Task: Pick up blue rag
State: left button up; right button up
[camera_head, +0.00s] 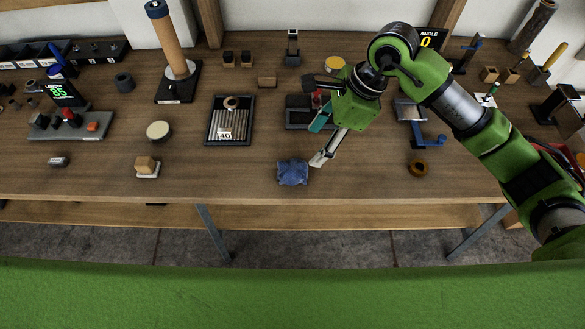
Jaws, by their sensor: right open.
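The blue rag (292,172) lies crumpled on the wooden table (220,180) close to its front edge, near the middle of the view. My right gripper (314,145) comes in from the right on a green arm and is above the table, just behind and to the right of the rag. It is open. One pale fingertip points down close to the rag's right side, and I cannot tell whether it touches. Nothing shows between the fingers. My left gripper is not in view.
The table around the rag's left and front is clear.

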aim_at(297, 167)
jog(key=p+x, duration=0.1)
jog(key=x, duration=0.5)
jog(key=shift+a+f, duration=0.3)
jog(key=p+x, duration=0.2)
jog(key=x, duration=0.2)
jog(key=shift+s+a+f, duration=0.1)
jog(key=shift+f, duration=0.3)
jog(key=shift+a+f, duration=0.1)
jog(key=shift+f, duration=0.25)
jog(key=c, duration=1.2)
